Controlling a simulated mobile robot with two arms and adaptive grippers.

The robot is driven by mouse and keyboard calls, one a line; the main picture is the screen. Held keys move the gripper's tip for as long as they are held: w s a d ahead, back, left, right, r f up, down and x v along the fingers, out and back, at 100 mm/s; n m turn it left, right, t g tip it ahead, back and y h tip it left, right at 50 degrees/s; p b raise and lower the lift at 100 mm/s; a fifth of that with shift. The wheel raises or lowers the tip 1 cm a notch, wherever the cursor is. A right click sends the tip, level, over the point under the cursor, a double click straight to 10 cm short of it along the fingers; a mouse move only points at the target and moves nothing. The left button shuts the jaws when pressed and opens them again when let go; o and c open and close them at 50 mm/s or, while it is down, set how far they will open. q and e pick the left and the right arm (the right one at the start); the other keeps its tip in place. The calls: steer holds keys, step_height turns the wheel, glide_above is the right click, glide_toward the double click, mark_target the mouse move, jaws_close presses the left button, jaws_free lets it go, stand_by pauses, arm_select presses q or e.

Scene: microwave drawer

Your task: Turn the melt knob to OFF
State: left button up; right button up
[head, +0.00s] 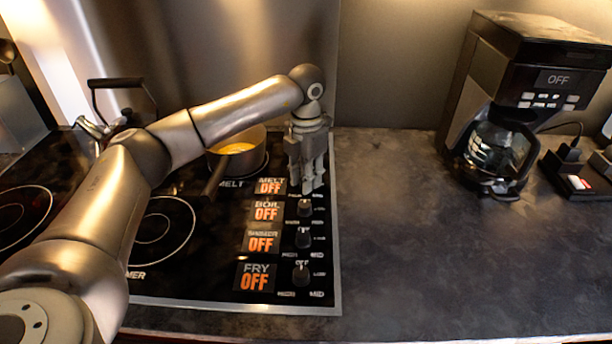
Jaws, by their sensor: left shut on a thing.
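The cooktop (180,287) has a column of knobs along its right side, with labels MELT, BOIL, SIMMER and FRY. The melt label (270,186) at the top reads OFF in orange. My left gripper (308,188) points down at the top of the knob column, beside the melt label, and is shut on the melt knob. The gripper hides that knob, so its pointer cannot be seen. The boil knob (305,208), simmer knob (302,238) and fry knob (301,274) stand below it, and their labels also read OFF. My right gripper is not in view.
A pot (240,150) with yellow contents stands on the back burner, its handle pointing toward the front. A kettle (120,110) stands at the back left. A coffee maker (520,100) stands at the right. The counter (420,260) between is clear.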

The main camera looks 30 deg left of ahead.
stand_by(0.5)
arm_select(q)
steer(key=o, duration=1)
steer(key=shift+o, duration=0.2)
step_height(320, 180, up, 12)
